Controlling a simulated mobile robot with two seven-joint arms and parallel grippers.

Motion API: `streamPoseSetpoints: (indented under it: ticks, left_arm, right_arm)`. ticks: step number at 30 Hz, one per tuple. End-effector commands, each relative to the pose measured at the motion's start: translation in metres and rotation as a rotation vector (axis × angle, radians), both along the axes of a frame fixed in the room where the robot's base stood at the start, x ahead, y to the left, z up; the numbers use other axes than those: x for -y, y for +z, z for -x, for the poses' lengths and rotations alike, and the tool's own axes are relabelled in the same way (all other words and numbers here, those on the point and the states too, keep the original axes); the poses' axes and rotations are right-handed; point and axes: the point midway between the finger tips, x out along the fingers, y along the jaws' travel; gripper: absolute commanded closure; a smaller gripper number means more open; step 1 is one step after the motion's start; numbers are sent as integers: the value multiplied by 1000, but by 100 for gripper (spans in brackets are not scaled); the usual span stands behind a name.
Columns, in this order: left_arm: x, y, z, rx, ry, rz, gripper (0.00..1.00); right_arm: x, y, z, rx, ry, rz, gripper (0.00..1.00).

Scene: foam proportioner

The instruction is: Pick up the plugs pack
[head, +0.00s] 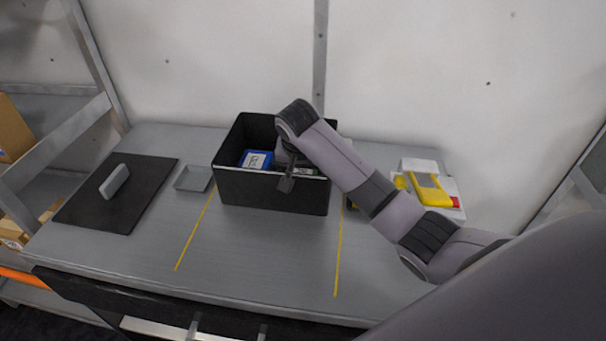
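A black open bin (270,190) stands at the back middle of the grey table. Inside it is a blue pack with a white label (256,160), leaning near the front wall. A small item with a greenish edge (306,171) shows partly at the right inside the bin. I cannot tell which of these is the plugs pack. My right gripper (287,183) reaches down at the bin's front rim, just right of the blue pack. Its fingers are small and dark, and I cannot tell whether they are open or hold anything. My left gripper is not in view.
A black mat (85,205) with a grey block (115,181) lies at left. A small grey tray (193,179) sits beside the bin. A yellow device (430,189) and white-red items lie at right behind my arm. The front table between yellow lines is clear.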

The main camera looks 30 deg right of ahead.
Motion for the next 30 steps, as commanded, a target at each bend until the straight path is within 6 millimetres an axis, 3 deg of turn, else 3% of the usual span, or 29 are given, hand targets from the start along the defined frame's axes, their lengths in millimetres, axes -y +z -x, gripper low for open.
streamPoseSetpoints:
  ticks: [11,15,25,30]
  left_arm:
    - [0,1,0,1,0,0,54]
    - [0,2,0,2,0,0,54]
    - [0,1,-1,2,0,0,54]
    - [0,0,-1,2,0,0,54]
  right_arm:
    - [2,-10,-3,1,0,-1,7]
    - [2,-10,-3,1,-1,-1,52]
    - [2,-7,-4,4,0,0,52]
    - [2,6,-5,7,0,-2,52]
